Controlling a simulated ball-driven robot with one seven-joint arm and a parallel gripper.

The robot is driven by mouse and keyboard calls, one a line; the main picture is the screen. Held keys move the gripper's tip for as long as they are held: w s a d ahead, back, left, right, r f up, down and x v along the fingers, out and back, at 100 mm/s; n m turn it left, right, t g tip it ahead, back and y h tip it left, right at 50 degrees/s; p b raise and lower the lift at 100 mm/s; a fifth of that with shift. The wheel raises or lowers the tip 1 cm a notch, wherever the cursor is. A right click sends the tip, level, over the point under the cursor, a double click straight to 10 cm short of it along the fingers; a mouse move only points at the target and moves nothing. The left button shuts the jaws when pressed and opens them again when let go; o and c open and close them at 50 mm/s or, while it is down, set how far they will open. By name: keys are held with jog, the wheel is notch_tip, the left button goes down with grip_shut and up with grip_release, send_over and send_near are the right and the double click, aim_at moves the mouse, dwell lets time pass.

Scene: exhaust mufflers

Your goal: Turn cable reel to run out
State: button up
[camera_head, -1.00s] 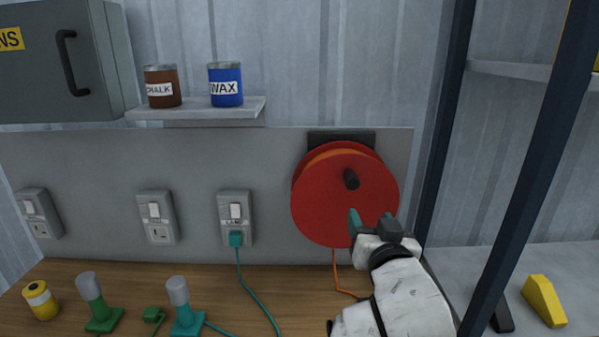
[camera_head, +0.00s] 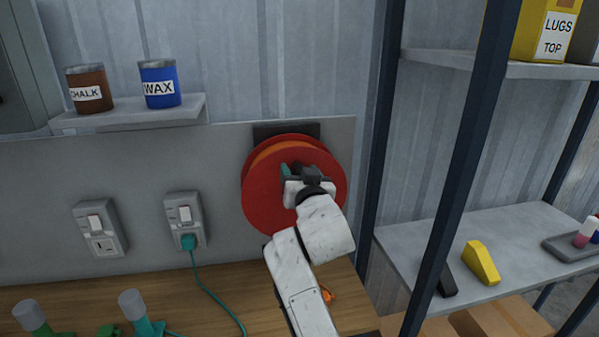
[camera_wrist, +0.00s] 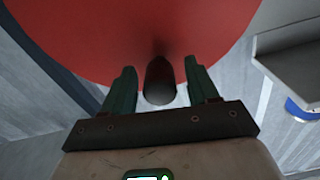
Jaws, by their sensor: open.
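The red cable reel (camera_head: 262,205) hangs on the grey wall panel, with its round face towards me. My gripper (camera_head: 298,170) is in front of the reel's upper middle and hides the crank handle in the head view. In the wrist view the dark handle (camera_wrist: 160,82) sticks out from the red disc (camera_wrist: 90,35). The open green fingers (camera_wrist: 160,75) stand one on each side of it, with a gap on both sides. A bit of orange cable (camera_head: 327,294) shows on the bench below, partly behind my arm.
A blue wax tin (camera_head: 160,85) and a brown chalk tin (camera_head: 89,90) stand on a small shelf at upper left. A dark shelf post (camera_head: 455,170) rises right of the reel. A teal cable (camera_head: 215,290) runs from a wall socket (camera_head: 185,217).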

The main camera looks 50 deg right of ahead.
grip_shut()
dwell(0.6)
